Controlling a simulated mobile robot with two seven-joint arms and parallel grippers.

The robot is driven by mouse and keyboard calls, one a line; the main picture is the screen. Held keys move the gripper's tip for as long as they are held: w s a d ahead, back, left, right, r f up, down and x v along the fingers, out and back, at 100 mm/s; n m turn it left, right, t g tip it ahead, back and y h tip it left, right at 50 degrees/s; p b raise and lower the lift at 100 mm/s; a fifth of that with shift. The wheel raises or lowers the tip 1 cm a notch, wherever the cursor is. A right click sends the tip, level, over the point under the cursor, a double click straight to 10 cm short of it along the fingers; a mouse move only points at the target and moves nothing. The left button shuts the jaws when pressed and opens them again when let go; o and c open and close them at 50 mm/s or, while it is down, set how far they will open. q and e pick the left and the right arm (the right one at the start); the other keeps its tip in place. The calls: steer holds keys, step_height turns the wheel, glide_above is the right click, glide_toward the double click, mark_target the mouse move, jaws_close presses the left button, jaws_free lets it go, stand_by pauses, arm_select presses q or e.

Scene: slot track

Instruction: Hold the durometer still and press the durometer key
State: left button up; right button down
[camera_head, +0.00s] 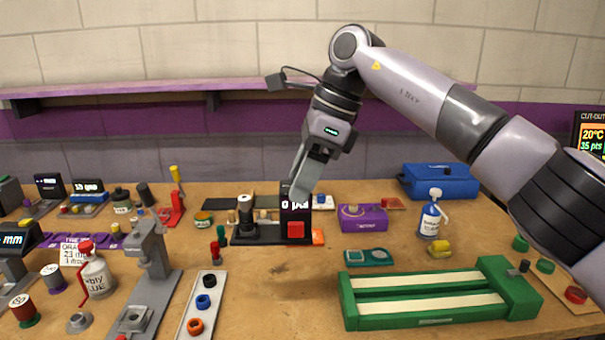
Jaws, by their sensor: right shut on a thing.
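The durometer (268,235) stands on the bench near the middle, with a black base, a dark upright display housing and a red key (296,229) on its front. The display is lit and partly covered by my gripper; its text seems to end in "pts". My right gripper (300,188) comes down from above, its fingers shut on the top of the display housing, above the red key. The exact contact at the fingertips is hard to see. My left gripper is not in view.
A green slotted track (430,316) lies at the front right. A grey stand (153,250) and a tray of rings (203,302) lie left.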

mark_target(303, 214)
steer(key=shift+f+b, duration=1.35)
steer(key=shift+f, duration=1.15)
steer(key=shift+f+b, duration=0.4)
steer(key=shift+f, duration=0.4)
steer(key=shift+f+b, duration=0.85)
steer(key=shift+f, duration=0.75)
steer(key=shift+f+b, duration=0.35)
steer(key=shift+f, duration=0.3)
step_height(303, 214, down, 8)
steer(key=b, duration=0.3)
steer(key=shift+r+b, duration=0.15)
steer(key=shift+b, duration=0.25)
steer(key=shift+f, duration=0.3)
